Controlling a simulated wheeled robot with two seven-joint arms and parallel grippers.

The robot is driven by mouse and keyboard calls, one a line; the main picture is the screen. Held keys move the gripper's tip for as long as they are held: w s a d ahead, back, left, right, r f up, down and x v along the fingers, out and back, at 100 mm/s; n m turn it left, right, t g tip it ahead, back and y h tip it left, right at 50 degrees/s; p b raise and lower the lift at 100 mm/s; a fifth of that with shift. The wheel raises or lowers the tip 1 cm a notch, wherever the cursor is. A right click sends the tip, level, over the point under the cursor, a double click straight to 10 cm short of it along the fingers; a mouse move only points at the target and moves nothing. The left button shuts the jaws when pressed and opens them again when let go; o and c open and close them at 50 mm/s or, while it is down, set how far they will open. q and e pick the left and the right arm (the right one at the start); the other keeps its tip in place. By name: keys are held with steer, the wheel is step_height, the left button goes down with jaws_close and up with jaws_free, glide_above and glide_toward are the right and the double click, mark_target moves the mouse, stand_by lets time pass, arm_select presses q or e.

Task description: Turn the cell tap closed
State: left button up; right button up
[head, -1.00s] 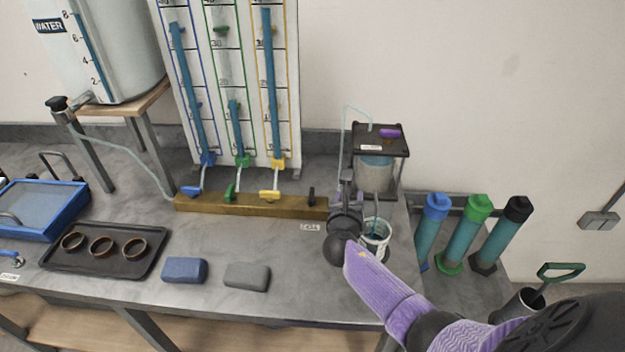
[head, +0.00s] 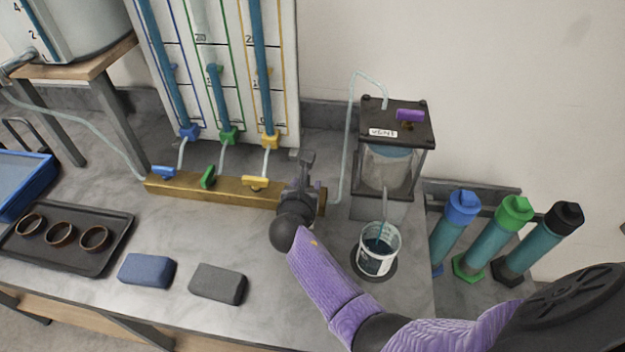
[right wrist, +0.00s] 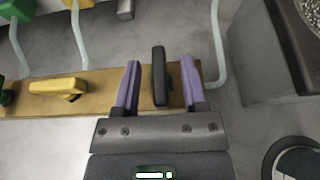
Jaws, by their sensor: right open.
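The black tap handle (right wrist: 159,76) stands on the right end of the brass bar (right wrist: 104,90) in the right wrist view. It points across the bar. I take it as the cell tap; no label on it can be read. My right gripper (right wrist: 160,66) is open, with one purple finger on each side of the handle and gaps showing between. In the head view my right gripper (head: 306,178) is over the right end of the bar (head: 225,192) and largely hides the tap. My left gripper is not in view.
Yellow (head: 255,182), green (head: 208,177) and blue (head: 164,172) taps sit along the bar. The lidded cell (head: 388,165) and a cup of liquid (head: 378,250) stand to the right. Blue (head: 147,270) and grey (head: 217,284) blocks lie in front, beside a black tray (head: 68,262).

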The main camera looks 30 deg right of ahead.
steer(key=shift+s+a, duration=0.1)
steer(key=shift+r, duration=0.1)
steer(key=shift+c, duration=0.8)
jaws_close()
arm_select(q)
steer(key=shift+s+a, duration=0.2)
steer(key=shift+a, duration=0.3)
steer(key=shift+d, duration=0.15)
